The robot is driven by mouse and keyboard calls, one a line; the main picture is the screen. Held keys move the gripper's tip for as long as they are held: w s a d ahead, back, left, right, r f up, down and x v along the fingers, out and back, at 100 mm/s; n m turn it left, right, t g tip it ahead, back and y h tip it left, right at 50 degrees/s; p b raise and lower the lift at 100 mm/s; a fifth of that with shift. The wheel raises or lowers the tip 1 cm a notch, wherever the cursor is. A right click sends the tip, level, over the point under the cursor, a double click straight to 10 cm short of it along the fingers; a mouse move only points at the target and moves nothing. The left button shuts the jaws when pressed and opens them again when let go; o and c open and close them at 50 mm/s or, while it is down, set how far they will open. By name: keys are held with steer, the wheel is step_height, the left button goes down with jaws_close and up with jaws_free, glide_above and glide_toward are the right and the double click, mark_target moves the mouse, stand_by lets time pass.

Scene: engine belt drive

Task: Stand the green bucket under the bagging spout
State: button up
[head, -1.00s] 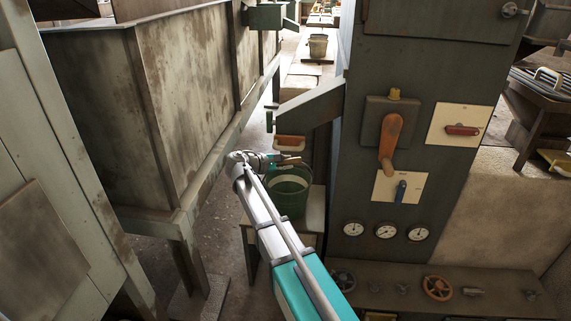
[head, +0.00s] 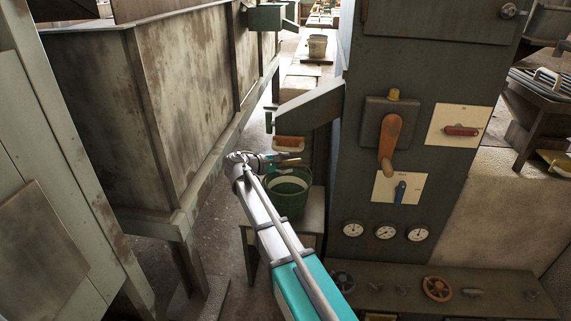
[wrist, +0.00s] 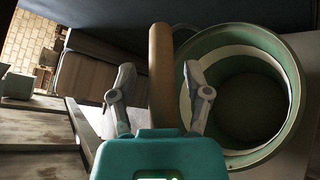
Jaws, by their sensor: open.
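The green bucket (head: 289,197) stands upright on a low stand (head: 313,212) beside the dark machine. In the wrist view the bucket (wrist: 294,62) fills the right side, and I look into its open mouth. A tan, rounded handle grip (wrist: 162,75) shows between my gripper's fingers. My gripper (head: 289,160) is open above the bucket's far rim. In the wrist view its two fingers (wrist: 160,85) are apart, one on each side of the tan grip. The bagging spout (head: 309,108) is the grey sloping chute on the machine's left side, above and behind the bucket.
A large worn bin (head: 180,85) on legs stands at the left, with a narrow floor aisle between it and the machine. The machine panel (head: 400,230) with levers and gauges is at the right.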

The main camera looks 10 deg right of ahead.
steer(key=p+v, duration=0.3)
steer(key=v, duration=0.9)
stand_by(0.5)
steer(key=s+d+f+m+g+y, duration=0.4)
steer(key=s+d+f+m+y, duration=0.2)
steer(key=s+d+f, duration=0.5)
steer(key=s+f+m+g+y, duration=0.1)
steer(key=s+m+y, duration=0.5)
steer(key=s, duration=0.8)
steer(key=shift+f+m+y, duration=0.3)
steer(key=shift+f+y, duration=0.5)
steer(key=shift+y, duration=0.1)
steer(key=shift+s+a, duration=0.1)
steer(key=shift+s, duration=0.15)
